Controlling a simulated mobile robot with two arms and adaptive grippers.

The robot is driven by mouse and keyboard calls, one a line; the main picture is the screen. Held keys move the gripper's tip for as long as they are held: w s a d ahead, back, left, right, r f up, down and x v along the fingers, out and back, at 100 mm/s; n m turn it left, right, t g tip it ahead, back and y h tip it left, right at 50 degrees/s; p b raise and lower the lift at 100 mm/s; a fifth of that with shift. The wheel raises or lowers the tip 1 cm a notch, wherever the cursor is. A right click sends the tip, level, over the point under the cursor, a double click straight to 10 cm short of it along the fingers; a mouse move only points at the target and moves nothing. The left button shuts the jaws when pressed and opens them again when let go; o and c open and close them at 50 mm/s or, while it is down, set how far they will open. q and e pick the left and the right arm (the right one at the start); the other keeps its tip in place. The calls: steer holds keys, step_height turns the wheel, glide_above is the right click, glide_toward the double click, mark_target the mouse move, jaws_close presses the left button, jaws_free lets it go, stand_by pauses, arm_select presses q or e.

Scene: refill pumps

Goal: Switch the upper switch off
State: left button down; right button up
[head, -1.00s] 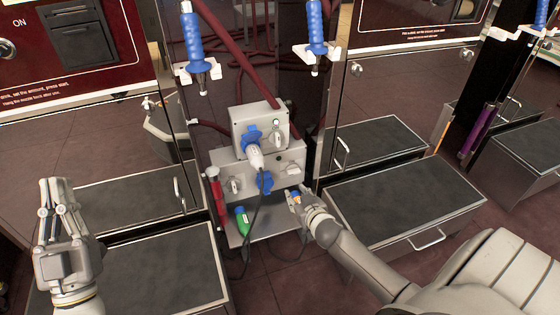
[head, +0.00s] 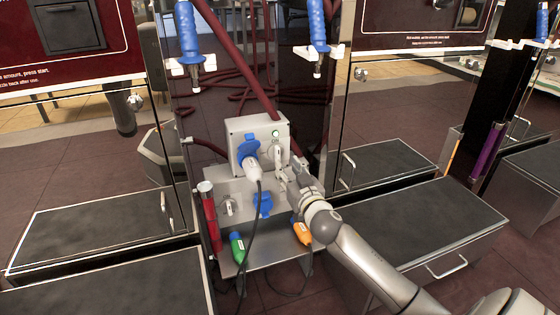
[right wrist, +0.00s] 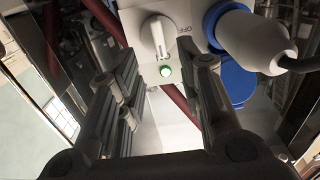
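The upper grey box (head: 240,128) carries the upper switch (head: 275,153), a pale rotary knob, with a green lamp (head: 276,134) near it. In the right wrist view the switch (right wrist: 157,36) has its grip upright in the picture, an "OFF" mark beside it and the green lamp (right wrist: 166,71) looking lit. My right gripper (head: 282,174) is just below the switch in the head view. In the right wrist view the gripper (right wrist: 155,75) has its fingers apart with nothing between them. I cannot tell whether it touches the knob. My left gripper is out of view.
A white plug (head: 252,168) with a black cable sits in the upper box's blue socket, beside the switch. The lower box (head: 212,186) has another knob (head: 228,205) and a blue socket cover (head: 263,206). Green (head: 238,247) and orange (head: 302,232) connectors are below.

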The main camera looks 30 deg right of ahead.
mark_target(279, 155)
steer(key=shift+b+x, duration=1.25)
steer(key=shift+x, duration=2.45)
steer(key=shift+d, duration=0.1)
jaws_close()
